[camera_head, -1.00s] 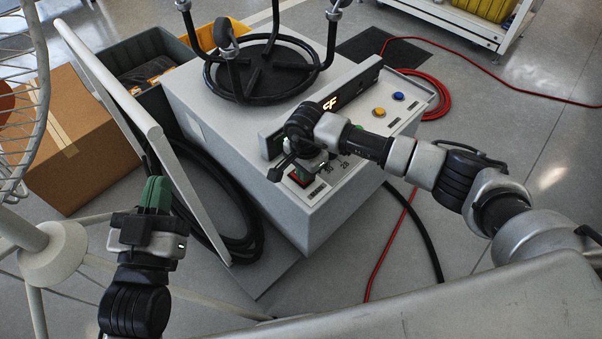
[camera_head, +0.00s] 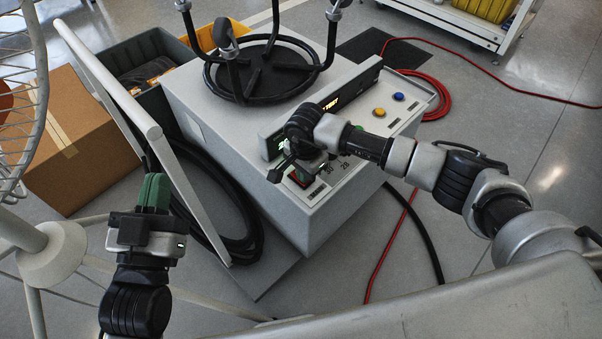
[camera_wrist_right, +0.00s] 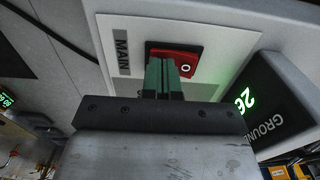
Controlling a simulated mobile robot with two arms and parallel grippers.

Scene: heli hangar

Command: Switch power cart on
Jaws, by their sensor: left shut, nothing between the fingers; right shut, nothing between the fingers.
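The power cart (camera_head: 230,150) is a grey box with a sloped control panel. Its red main switch (camera_head: 298,179) is near the panel's front left corner, partly hidden by my right gripper (camera_head: 301,163). In the right wrist view the red rocker (camera_wrist_right: 190,60) sits beside a MAIN label, with an O mark visible on its right part. The shut green fingers (camera_wrist_right: 162,76) are at the rocker, overlapping its left part; I cannot tell whether they press it. A green display reads 26, and an amber display (camera_head: 331,104) is lit. My left gripper (camera_head: 153,192) is shut and empty, away from the cart.
Blue (camera_head: 398,96) and yellow (camera_head: 379,112) buttons are farther back on the panel. A white handle frame (camera_head: 158,150) and black cables (camera_head: 243,215) are at the cart's left. A cardboard box (camera_head: 75,150) stands further left. A red cable (camera_head: 400,240) lies on the floor.

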